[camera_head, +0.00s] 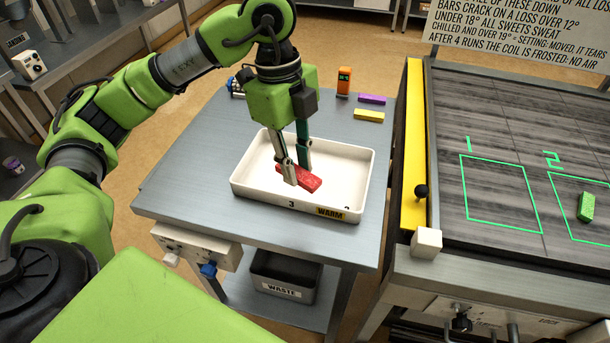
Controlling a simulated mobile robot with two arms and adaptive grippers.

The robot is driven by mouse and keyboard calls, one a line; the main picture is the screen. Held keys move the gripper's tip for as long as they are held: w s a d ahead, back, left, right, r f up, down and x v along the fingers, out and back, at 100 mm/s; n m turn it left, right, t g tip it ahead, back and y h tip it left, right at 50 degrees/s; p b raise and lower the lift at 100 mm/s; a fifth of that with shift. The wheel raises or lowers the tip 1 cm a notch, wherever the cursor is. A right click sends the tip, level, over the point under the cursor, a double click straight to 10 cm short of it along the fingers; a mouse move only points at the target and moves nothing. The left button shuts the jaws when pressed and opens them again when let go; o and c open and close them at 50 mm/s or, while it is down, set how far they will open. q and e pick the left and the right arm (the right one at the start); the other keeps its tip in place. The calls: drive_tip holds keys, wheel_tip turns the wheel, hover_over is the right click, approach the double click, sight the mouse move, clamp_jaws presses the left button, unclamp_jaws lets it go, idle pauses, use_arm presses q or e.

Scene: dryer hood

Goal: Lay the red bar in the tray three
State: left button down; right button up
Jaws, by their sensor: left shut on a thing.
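My left gripper (297,172) reaches down into a white tray (258,194) on the metal table. The tray's front is marked "3" and has a yellow "WARM" label. The left gripper is shut on a red bar (309,182), one finger on each side of it. The bar is inside the tray's walls, at or close to its floor; I cannot tell whether it touches. The fingers hide part of the bar. My right gripper is not in view.
A purple bar (372,99), a yellow bar (369,115) and an orange device (344,81) are behind the tray. At right, a green bar (586,206) lies in outlined area 2 of a dark surface (510,150). A waste bin (284,276) sits below the table.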

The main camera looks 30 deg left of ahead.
use_arm(q)
drive_tip(key=n, duration=0.4)
drive_tip(key=shift+s+a+r+t, duration=0.1)
drive_tip(key=shift+r+t, duration=0.15)
drive_tip(key=shift+t, duration=0.05)
drive_tip(key=shift+a, duration=0.1)
drive_tip(key=shift+n, duration=0.3)
drive_tip(key=w+a+f+p, duration=0.5)
drive_tip(key=w+a+f, duration=0.3)
drive_tip(key=w+a, duration=0.1)
drive_tip(key=shift+w+a+f, duration=0.1)
drive_tip(key=shift+a+f, duration=0.05)
drive_tip(key=shift+f, duration=0.25)
drive_tip(key=shift+w+a+f, duration=0.15)
drive_tip(key=shift+f, duration=0.1)
wheel_tip(320, 180, down, 3)
drive_tip(key=shift+w+a+f+p, duration=0.1)
drive_tip(key=shift+a+p, duration=0.05)
drive_tip(key=shift+p, duration=0.6)
drive_tip(key=shift+f, duration=0.2)
drive_tip(key=shift+f, duration=0.1)
